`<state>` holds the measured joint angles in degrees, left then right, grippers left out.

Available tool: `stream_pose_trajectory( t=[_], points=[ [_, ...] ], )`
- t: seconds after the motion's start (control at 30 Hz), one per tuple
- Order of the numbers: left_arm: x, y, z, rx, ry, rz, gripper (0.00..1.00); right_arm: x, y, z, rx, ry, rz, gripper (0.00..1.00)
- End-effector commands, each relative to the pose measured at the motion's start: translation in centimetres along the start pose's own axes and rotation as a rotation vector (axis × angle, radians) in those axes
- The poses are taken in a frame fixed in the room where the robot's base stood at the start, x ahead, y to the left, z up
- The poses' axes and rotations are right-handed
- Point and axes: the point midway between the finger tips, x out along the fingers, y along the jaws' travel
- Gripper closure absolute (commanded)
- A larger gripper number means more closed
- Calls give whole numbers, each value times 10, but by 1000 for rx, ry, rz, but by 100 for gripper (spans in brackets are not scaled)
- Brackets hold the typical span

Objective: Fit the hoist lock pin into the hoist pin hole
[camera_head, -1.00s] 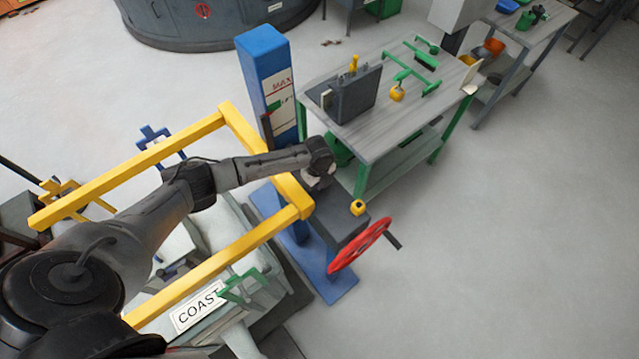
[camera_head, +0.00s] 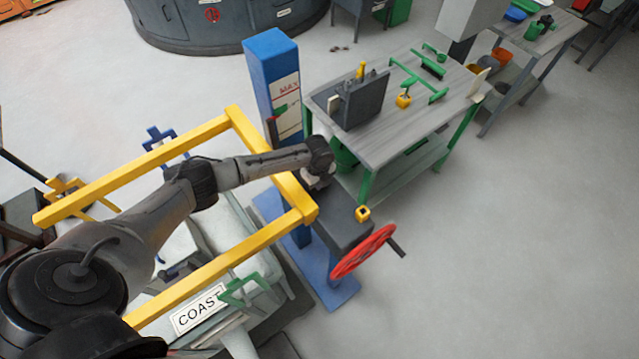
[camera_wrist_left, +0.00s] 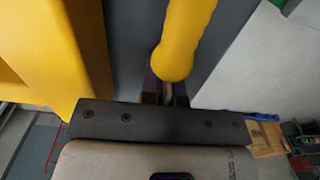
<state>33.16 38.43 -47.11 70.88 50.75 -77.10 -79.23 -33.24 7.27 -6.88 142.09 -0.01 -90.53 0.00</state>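My left arm reaches across the yellow fork frame to the hoist. My left gripper (camera_head: 316,180) is beside the hoist's dark grey box (camera_head: 340,218); the wrist and the frame largely hide its fingers. In the left wrist view a yellow round-ended handle (camera_wrist_left: 188,35), seemingly of the hoist lock pin, lies over the narrow gap between the gripper fingers (camera_wrist_left: 166,92). The fingers look closed beneath it. The pin's shaft and the hoist pin hole cannot be made out. My right gripper is not in view.
The yellow frame (camera_head: 180,152) lies close around my left arm. A red handwheel (camera_head: 363,251) and a yellow knob (camera_head: 363,213) are at the hoist's right. A blue post (camera_head: 272,75) and a workbench (camera_head: 400,135) stand behind. The floor at right is clear.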

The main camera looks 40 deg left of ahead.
Motion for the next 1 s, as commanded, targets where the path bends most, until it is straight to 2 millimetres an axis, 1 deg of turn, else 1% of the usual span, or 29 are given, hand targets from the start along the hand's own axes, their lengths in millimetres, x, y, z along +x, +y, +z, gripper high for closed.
stream_pose_trajectory(
  t=[0.13,0.2,0.4,0.47,0.67,0.77,0.87,1.0],
  points=[
    [0,0,4,0,0,-1,100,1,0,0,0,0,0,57],
    [0,0,3,0,0,0,92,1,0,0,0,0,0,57],
    [0,0,3,0,0,0,73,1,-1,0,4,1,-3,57],
    [0,0,3,0,0,0,68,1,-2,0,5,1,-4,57],
    [0,0,3,0,0,0,68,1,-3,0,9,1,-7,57],
    [-3,0,3,0,0,-1,68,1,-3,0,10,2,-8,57],
    [-13,-1,4,-1,0,-3,68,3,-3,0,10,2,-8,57],
    [-38,-1,4,2,-2,-4,68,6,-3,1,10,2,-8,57]
  ],
)
